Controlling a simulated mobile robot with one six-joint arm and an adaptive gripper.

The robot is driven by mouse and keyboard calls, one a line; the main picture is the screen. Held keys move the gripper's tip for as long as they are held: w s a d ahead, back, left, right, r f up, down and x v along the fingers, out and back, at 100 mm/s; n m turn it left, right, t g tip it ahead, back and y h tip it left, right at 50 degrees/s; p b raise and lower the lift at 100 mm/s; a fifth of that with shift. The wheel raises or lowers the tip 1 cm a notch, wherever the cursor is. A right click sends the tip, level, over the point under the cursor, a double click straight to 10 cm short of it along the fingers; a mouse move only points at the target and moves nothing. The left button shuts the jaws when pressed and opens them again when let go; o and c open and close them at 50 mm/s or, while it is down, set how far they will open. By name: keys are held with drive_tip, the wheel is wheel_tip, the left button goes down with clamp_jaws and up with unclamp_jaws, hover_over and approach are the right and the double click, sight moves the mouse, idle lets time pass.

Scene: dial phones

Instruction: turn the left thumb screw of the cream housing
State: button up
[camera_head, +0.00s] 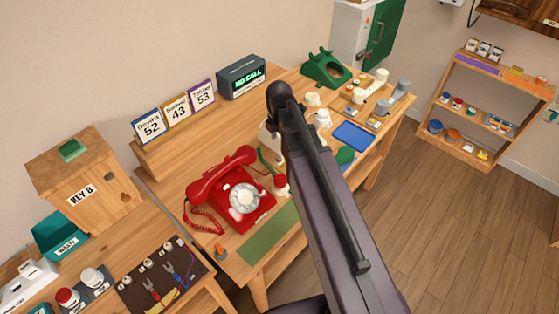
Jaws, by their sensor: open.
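A cream body (268,143), which seems to be the cream housing, shows only as a sliver left of my dark arm, behind the red telephone. My arm crosses the middle of the picture and hides most of it. No thumb screw can be made out. My gripper does not show; only the arm links are in the picture.
A red dial telephone (238,192) stands on the bench, with a green mat (268,236) in front. A green telephone (325,69), a blue tray (354,136) and a wooden parts tray (357,108) lie farther right. A tool board (160,276) is at lower left. Open floor is right.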

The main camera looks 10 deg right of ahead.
sight(279, 158)
drive_tip(key=shift+f+b, duration=4.25)
drive_tip(key=shift+f, duration=0.25)
clamp_jaws()
